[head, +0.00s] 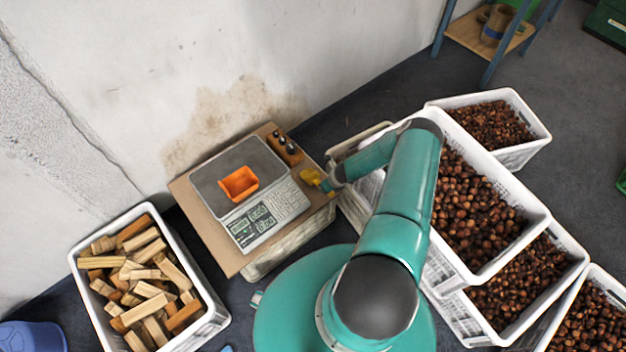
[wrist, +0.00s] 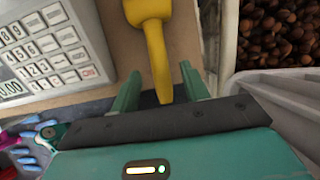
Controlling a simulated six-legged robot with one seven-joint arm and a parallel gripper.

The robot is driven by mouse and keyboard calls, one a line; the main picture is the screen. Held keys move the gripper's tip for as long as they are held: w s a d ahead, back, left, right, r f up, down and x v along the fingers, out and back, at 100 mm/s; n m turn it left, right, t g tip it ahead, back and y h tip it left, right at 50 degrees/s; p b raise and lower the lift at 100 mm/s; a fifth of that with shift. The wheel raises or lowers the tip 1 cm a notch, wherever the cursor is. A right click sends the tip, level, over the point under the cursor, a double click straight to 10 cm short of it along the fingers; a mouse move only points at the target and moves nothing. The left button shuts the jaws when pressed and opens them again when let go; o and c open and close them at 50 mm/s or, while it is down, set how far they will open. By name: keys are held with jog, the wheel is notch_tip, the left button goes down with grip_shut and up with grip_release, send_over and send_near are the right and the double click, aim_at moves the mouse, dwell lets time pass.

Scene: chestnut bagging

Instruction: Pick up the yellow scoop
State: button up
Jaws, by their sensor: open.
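The yellow scoop (wrist: 157,45) lies on the brown board in the wrist view, its bowl at the top edge and its handle pointing down toward my gripper. My gripper (wrist: 158,85) is open, with one green finger on each side of the handle's lower part. Neither finger clearly touches the handle. In the head view the scoop (head: 311,177) shows as a small yellow shape at the right edge of the board, partly hidden by the end of my arm. My gripper's fingers are hard to make out in that view.
A scale (head: 278,208) with an orange tray (head: 238,184) stands on the board (head: 222,247), left of the scoop. White crates of chestnuts (head: 541,138) stand to the right. A crate of wood blocks (head: 218,318) is at lower left. The wall is behind.

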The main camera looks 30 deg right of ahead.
aim_at(317, 182)
jog(key=shift+x, duration=2.15)
jog(key=shift+w+f, duration=0.1)
jog(key=shift+f, duration=0.1)
grip_shut()
